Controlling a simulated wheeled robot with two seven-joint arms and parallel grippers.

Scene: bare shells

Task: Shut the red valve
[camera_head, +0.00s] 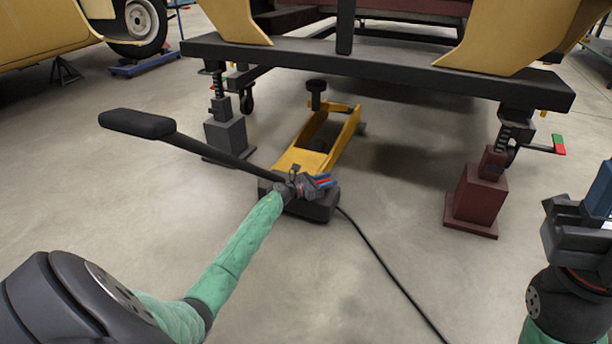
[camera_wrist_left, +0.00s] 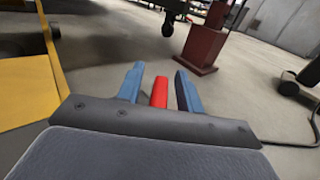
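The red valve shows as a short red bar (camera_wrist_left: 159,92) between the blue fingers in the left wrist view. In the head view only a thin red strip of it (camera_head: 322,182) shows. My left gripper (camera_head: 325,181) is at the dark near end of the yellow floor jack (camera_head: 307,150). Its two fingers (camera_wrist_left: 160,88) stand apart, one on each side of the red bar, with narrow gaps to it. The valve's base is hidden by the gripper body. My right gripper (camera_head: 598,195) is partly cut off at the right edge; its finger gap does not show.
The jack's long black handle (camera_head: 140,123) slants up left over my left forearm's far end. A black cable (camera_head: 385,265) runs along the floor. A dark red stand (camera_head: 478,195) and a grey stand (camera_head: 226,133) hold the frame (camera_head: 390,70).

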